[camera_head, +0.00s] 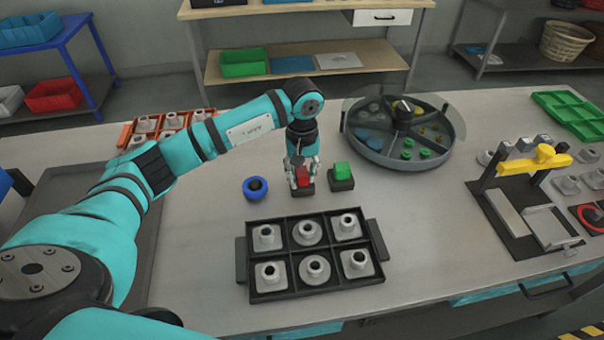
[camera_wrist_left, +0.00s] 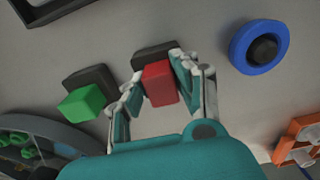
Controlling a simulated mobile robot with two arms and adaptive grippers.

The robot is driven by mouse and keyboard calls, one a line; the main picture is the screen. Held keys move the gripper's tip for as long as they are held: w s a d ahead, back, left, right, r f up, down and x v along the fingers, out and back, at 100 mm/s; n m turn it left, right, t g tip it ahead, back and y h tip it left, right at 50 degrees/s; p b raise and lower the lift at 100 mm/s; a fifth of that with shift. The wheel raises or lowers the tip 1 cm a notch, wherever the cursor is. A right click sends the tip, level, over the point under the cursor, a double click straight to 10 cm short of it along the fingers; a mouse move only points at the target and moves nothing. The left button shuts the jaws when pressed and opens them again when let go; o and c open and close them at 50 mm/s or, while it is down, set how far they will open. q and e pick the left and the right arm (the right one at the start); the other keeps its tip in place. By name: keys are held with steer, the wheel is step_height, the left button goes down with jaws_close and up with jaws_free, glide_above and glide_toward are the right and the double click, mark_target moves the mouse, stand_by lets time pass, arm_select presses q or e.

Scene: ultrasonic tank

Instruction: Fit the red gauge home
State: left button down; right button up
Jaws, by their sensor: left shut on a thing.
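The red gauge (camera_head: 302,173) is a small red block, held between the fingers of my left gripper (camera_head: 301,179). In the left wrist view the red gauge (camera_wrist_left: 158,84) sits between the two fingers of the left gripper (camera_wrist_left: 157,72), which are closed on its sides. A black block-shaped base (camera_head: 307,188) lies at the red gauge, and this base (camera_wrist_left: 155,52) shows just behind it in the wrist view. Whether the gauge is fully seated in the base or slightly above it, I cannot tell. My right gripper is not in view.
A green block (camera_head: 343,170) on a black base (camera_head: 342,185) stands close on the right. A blue ring (camera_head: 248,192) lies on the left. A black tray (camera_head: 287,220) of metal parts is in front. A round divided tray (camera_head: 378,158) stands behind right.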

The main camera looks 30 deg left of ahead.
mark_target(302, 173)
arm_select(q)
steer(key=c, duration=0.9)
jaws_free()
step_height(302, 173, up, 12)
